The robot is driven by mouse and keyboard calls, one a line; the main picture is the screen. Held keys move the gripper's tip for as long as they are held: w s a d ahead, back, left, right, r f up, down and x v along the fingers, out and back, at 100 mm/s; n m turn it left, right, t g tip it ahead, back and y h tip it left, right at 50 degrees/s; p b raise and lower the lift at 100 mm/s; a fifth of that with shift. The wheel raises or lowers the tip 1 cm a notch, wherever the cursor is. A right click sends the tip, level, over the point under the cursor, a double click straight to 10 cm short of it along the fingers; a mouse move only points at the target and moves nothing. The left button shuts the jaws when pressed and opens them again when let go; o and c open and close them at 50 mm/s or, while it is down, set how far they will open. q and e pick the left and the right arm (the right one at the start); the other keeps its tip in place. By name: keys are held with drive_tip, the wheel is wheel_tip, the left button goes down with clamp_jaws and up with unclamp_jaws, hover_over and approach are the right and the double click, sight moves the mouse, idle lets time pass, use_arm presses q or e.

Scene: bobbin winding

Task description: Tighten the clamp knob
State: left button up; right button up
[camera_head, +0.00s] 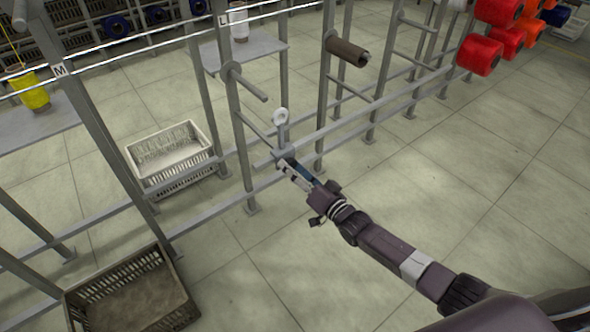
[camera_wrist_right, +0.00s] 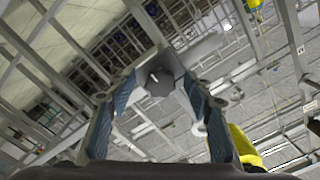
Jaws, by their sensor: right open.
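The clamp knob (camera_wrist_right: 160,82) is a dark grey, faceted piece in the right wrist view. It sits between the two fingertips of my right gripper (camera_wrist_right: 157,88), whose blue-padded fingers stand apart on either side of it. Whether a finger touches it I cannot tell. In the head view my right gripper (camera_head: 287,167) reaches up to a grey clamp (camera_head: 281,153) by the rack's lower bar, below an upright rod with a pale ring eyelet (camera_head: 280,116). The gripper largely hides the knob there. My left gripper is in neither view.
Grey rack posts (camera_head: 240,130) and a lower rail (camera_head: 345,128) stand close around the right gripper. A white basket (camera_head: 172,160) and a brown crate (camera_head: 130,292) are at left. Red spools (camera_head: 480,54) and a brown tube (camera_head: 346,50) hang above. Floor at right is clear.

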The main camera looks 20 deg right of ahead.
drive_tip(key=v, duration=1.2)
